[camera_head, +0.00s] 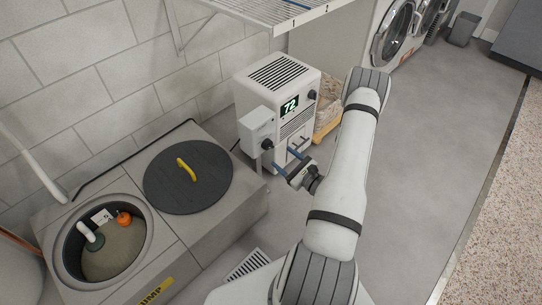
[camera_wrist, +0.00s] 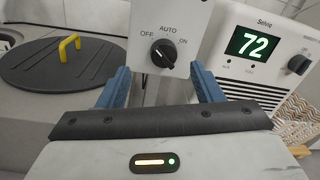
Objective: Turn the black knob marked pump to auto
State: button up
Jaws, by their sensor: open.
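The black knob (camera_wrist: 163,53) is on the front of a light grey control box (camera_wrist: 180,14), below the printed words OFF, AUTO and ON. A pale pointer line shows on it, but I cannot tell for sure which word it faces. In the head view the knob (camera_head: 267,144) is small and dark on the box (camera_head: 256,126). No word pump is readable beside it. The head view shows my gripper (camera_head: 284,156) just in front of the box; contact cannot be told.
A white dehumidifier (camera_head: 275,72) reading 72 stands beside the box, with its own dark knob (camera_wrist: 299,64). A dark round lid (camera_head: 188,178) with a yellow handle and an open sump pit (camera_head: 103,241) lie to the left. Floor (camera_head: 440,130) is clear to the right.

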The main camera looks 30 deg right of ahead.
aim_at(271, 147)
jog(key=shift+d+f+b+x, duration=0.15)
jog(key=shift+b+x, duration=0.2)
jog(key=shift+x, duration=0.9)
jog(key=shift+d+f+b+x, duration=0.1)
jog(key=shift+b+x, duration=0.2)
jog(key=shift+x, duration=0.95)
jog(key=shift+d+f+b+x, duration=0.15)
jog(key=shift+b+x, duration=0.2)
jog(key=shift+x, duration=0.9)
jog(key=shift+a, duration=0.1)
jog(key=shift+c, duration=0.6)
